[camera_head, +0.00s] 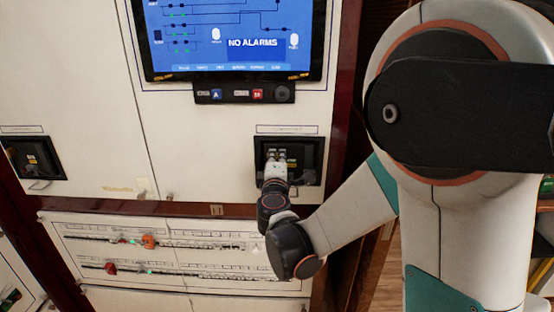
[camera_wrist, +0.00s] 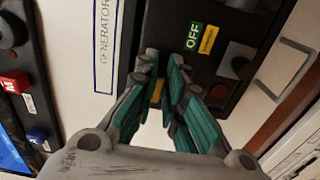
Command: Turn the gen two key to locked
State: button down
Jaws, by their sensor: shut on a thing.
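A black generator panel (camera_head: 309,153) is set in the white cabinet front below the screen. My gripper (camera_head: 277,158) reaches up to its left part and hides most of it. In the wrist view my gripper (camera_wrist: 163,64) has its fingertips close together at the dark panel face (camera_wrist: 205,62), shut on the gen two key, which the fingers hide. A small yellow patch (camera_wrist: 157,92) shows between the fingers; I cannot tell if it is key or label. A green OFF label (camera_wrist: 194,37) is beside the fingertips. The key's angle cannot be read.
A similar black panel (camera_head: 35,158) is at the far left. The screen (camera_head: 235,35) reads NO ALARMS. Blue and red buttons (camera_head: 237,94) are below it. A wire handle (camera_wrist: 285,68) and a red indicator (camera_wrist: 221,91) are near the gripper.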

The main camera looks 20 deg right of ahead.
jog(key=c, duration=1.7)
grip_release()
jog(key=v, duration=0.7)
jog(key=shift+s, duration=0.25)
